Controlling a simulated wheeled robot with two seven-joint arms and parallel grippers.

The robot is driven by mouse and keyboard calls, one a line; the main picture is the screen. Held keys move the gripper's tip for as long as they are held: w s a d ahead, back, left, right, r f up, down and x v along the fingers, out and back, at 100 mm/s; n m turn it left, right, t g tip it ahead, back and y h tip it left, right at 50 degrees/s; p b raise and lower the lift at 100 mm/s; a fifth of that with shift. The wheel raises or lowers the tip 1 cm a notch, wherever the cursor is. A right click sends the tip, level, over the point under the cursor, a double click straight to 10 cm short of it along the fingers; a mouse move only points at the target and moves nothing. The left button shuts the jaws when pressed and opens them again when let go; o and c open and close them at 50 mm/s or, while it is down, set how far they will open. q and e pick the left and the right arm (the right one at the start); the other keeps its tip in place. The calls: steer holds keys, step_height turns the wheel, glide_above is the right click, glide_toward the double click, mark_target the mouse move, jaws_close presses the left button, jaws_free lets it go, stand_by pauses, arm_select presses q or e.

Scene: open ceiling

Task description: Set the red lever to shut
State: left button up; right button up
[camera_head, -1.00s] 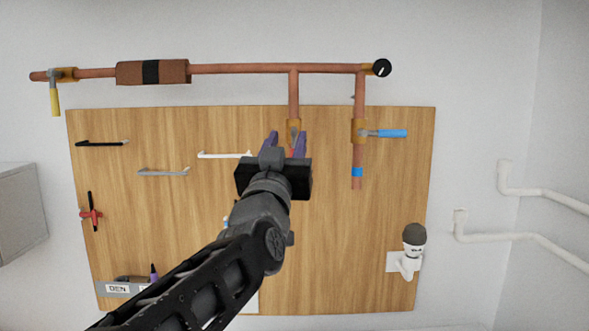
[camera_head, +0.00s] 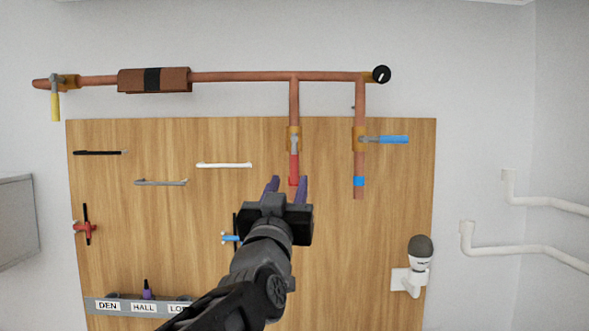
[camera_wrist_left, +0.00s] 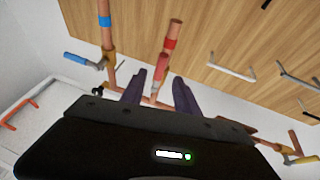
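The red lever (camera_head: 294,167) hangs down from its brass valve (camera_head: 293,138), along the middle vertical copper pipe. In the left wrist view the red lever (camera_wrist_left: 160,68) shows between and beyond the fingers, with a red-banded pipe end (camera_wrist_left: 171,43) behind it. My left gripper (camera_head: 287,187) is open, its two purple fingers apart and pointing up at the lever's lower end. No grip on the lever shows; whether a finger touches it I cannot tell. The left gripper (camera_wrist_left: 158,93) also shows in the wrist view. My right gripper is out of view.
A blue lever (camera_head: 392,140) sticks out sideways from the right pipe. A yellow lever (camera_head: 55,106) hangs at the far left. A black knob (camera_head: 382,75) ends the top pipe. Handles, a labelled tray (camera_head: 125,306) and a lamp (camera_head: 420,248) sit on the wooden board (camera_head: 345,275).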

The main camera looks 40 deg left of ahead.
mark_target(294, 170)
arm_select(q)
steer(key=p+x, duration=0.3)
steer(key=x, duration=0.4)
steer(key=shift+w+a+r, duration=0.1)
steer(key=shift+w+a, duration=0.05)
steer(key=shift+w, duration=0.05)
steer(key=shift+c, duration=0.5)
jaws_close()
stand_by(0.7)
